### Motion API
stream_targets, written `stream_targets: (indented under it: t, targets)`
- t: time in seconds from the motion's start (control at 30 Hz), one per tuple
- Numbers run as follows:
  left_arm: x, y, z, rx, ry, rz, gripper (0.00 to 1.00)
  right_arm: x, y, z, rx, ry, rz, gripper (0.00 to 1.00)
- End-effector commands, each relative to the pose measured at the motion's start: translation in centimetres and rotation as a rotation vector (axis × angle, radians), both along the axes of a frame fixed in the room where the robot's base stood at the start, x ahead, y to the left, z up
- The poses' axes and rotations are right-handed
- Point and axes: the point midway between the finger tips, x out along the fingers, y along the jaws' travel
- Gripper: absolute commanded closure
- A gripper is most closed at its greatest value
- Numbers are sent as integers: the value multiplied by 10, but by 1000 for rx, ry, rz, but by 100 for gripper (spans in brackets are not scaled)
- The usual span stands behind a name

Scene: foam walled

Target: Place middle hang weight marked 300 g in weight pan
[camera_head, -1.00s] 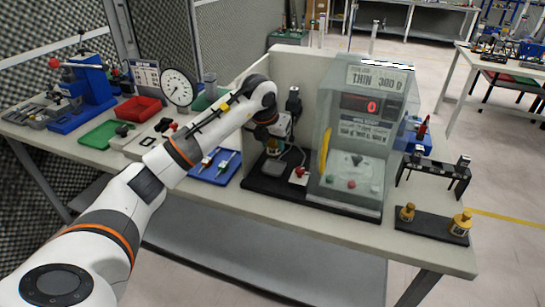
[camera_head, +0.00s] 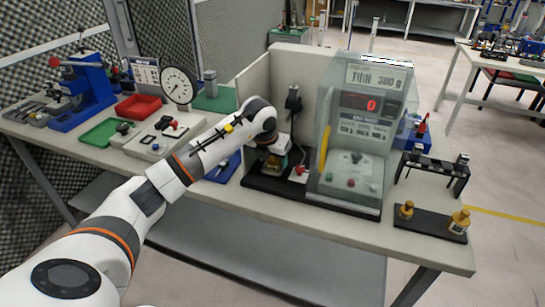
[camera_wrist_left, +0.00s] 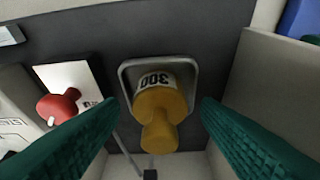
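The brass hang weight marked 300 (camera_wrist_left: 158,103) stands in the square metal weight pan (camera_wrist_left: 190,68) in the left wrist view. Its white label reads 300 upside down, and its knob points toward the camera. My left gripper (camera_wrist_left: 158,112) has its two green fingers spread, one on each side of the weight, with visible gaps between. In the head view my left gripper (camera_head: 272,158) is low over the black base, left of the display unit, and my wrist hides much of the pan. My right gripper is not in view.
The clear-covered display unit (camera_head: 362,140) stands just right of the gripper, with a red knob (camera_head: 299,172) between. A cream panel (camera_head: 272,85) rises behind. Two brass weights, left (camera_head: 406,210) and right (camera_head: 459,222), stand on a black holder with a bare middle.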

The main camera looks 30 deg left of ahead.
Motion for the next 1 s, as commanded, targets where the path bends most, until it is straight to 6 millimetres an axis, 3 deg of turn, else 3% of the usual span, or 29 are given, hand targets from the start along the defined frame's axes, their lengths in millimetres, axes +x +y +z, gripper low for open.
stream_targets:
  t: [0.37,0.8,1.0]
  targets:
    - [-1,0,6,0,-3,0,41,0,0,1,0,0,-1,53]
    - [-33,-5,84,2,-5,0,41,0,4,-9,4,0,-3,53]
    - [-43,-7,108,0,-2,1,41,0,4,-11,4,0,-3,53]
